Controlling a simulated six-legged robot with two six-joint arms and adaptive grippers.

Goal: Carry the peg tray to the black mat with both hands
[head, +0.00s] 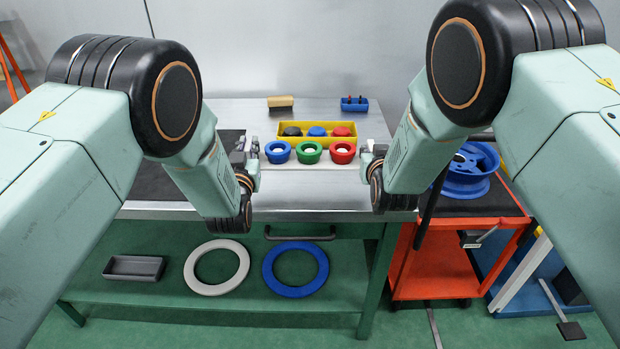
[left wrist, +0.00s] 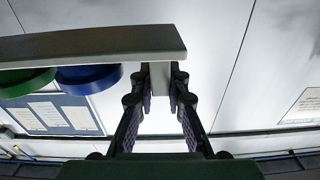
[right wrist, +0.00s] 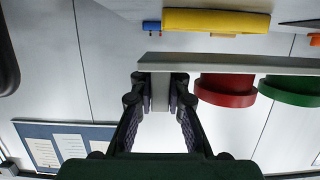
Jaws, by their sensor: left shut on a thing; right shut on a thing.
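The peg tray (head: 325,158) is a pale grey board with a blue ring (head: 278,152), a green ring (head: 308,153) and a red ring (head: 342,153) in a row, white peg tops showing in their middles. My left gripper (head: 254,151) is shut on the tray's left end; its fingers close on an end tab (left wrist: 156,76). My right gripper (head: 366,155) is shut on the right end tab (right wrist: 160,92). I cannot tell whether the tray is clear of the tabletop. The black mat (head: 165,182) lies left of the tray, partly hidden by my left arm.
Behind the tray stand a yellow bin (head: 288,128) with black, blue and red parts, a tan block (head: 281,102) and a small blue holder (head: 354,103). An orange cart (head: 430,270) with a blue wheel (head: 468,178) stands at right. Rings lie on the lower shelf.

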